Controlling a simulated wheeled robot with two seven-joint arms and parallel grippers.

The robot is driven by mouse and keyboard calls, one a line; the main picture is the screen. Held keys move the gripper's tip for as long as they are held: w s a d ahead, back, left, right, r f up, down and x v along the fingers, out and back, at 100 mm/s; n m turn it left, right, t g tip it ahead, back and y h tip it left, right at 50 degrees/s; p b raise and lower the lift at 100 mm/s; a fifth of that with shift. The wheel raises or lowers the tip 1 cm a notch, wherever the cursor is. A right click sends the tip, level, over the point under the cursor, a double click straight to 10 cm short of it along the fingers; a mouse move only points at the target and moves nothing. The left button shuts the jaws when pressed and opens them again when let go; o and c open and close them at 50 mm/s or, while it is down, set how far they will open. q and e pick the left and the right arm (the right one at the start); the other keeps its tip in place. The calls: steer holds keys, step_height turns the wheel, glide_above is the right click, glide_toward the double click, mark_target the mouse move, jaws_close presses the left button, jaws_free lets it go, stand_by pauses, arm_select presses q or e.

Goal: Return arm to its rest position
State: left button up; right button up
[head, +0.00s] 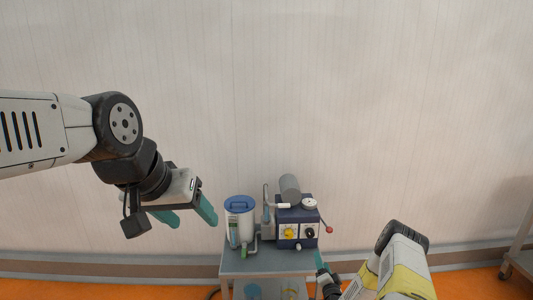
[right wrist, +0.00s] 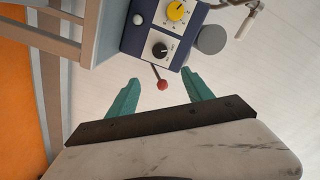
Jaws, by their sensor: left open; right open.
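My left gripper (head: 190,214) is raised at the left in the head view, with teal fingers apart and nothing between them. My right gripper (head: 323,268) is low at the front right of the cart, partly cut off by the lower edge. In the right wrist view its two teal fingers (right wrist: 158,95) are apart and hold nothing. The blue machine (head: 297,224) stands on the cart with a yellow knob, a black knob and a lever. The lever's red ball (right wrist: 162,85) appears between the fingertips in the right wrist view; I cannot tell the distance.
The grey cart top (head: 262,266) also carries a clear canister with a blue lid (head: 239,222) at its left. A pale wall stands behind. Another cart (head: 520,245) is at the far right edge. The space between the left gripper and the wall looks free.

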steer(key=w+r+n+g+y, duration=0.1)
steer(key=w+r+n+g, duration=0.2)
steer(key=r, duration=0.6)
steer(key=w+r+n+y, duration=0.1)
steer(key=w+r+n, duration=0.1)
steer(key=w+r, duration=0.5)
steer(key=s+a+r+n+g+h, duration=0.15)
steer(key=s+r, duration=0.25)
steer(key=r, duration=0.6)
steer(key=s+a+r+n+g, duration=0.15)
steer(key=s+r, duration=0.25)
steer(key=r, duration=0.6)
steer(key=s+a+r+n+g, duration=0.1)
steer(key=s+r, duration=0.5)
steer(key=s, duration=0.2)
steer(key=s+a+r+g, duration=0.1)
steer(key=s+r+g, duration=0.1)
steer(key=s+r, duration=0.5)
steer(key=s+a+n+g+y, duration=0.1)
steer(key=s+a+n+g, duration=0.1)
steer(key=s, duration=2.2)
steer(key=shift+a+g, duration=0.3)
steer(key=shift+a, duration=0.6)
